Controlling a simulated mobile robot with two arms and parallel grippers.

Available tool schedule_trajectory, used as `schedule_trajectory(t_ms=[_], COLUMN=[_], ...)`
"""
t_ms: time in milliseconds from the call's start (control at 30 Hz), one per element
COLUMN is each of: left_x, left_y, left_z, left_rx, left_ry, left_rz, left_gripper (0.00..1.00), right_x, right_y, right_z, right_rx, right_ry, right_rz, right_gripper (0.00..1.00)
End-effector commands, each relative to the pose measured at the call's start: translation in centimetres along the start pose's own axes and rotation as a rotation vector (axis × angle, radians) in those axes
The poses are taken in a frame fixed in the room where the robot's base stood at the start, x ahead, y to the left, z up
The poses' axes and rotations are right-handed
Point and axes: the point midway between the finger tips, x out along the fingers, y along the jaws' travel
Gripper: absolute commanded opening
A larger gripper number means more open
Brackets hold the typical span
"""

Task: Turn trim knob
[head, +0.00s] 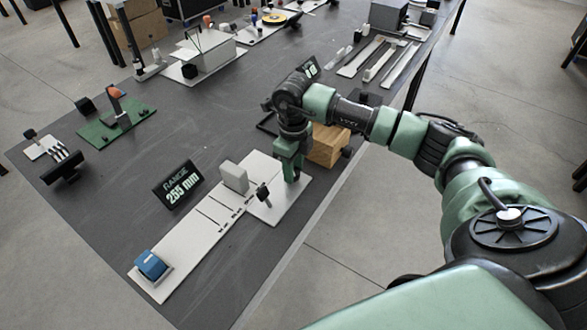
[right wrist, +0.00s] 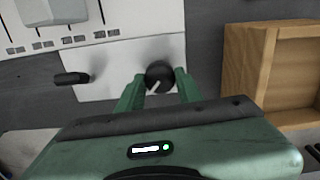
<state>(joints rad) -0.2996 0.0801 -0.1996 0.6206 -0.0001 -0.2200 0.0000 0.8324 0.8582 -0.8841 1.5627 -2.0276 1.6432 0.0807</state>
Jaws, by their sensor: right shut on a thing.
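The trim knob (right wrist: 159,76) is a round black knob with a white pointer line, on a white plate (right wrist: 115,68). In the right wrist view it sits between the two green fingers of my right gripper (right wrist: 159,88), which is shut on it. In the head view my right gripper (head: 291,172) points down over the right end of the white plate and hides the knob. A small black lever (right wrist: 72,79) stands to the left of the knob. A display (head: 178,184) reads "RANGE 255 mm". My left gripper is not in view.
A pale block (head: 234,177) stands on the marked strip, with a blue device (head: 151,264) at its near end. A wooden box (head: 327,145) is close to the right of my gripper. A green board (head: 116,124) lies at the left.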

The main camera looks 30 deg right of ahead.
Motion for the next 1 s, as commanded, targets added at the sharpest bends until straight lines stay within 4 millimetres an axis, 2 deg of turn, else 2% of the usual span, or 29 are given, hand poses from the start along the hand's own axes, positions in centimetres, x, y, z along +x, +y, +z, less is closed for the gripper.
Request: schedule_trajectory(t_ms=[400, 1000], left_x=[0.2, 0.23], left_y=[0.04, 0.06], left_z=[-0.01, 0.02], left_rx=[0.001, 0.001], left_ry=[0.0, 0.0], left_rz=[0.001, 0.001], left_gripper=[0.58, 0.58], right_x=[-0.21, -0.28], right_y=[-0.09, -0.14], right_z=[0.11, 0.15], right_rx=[0.253, 0.316], right_ry=[-0.004, -0.006], right_rz=[-0.002, -0.003], right_gripper=[0.0, 0.0])
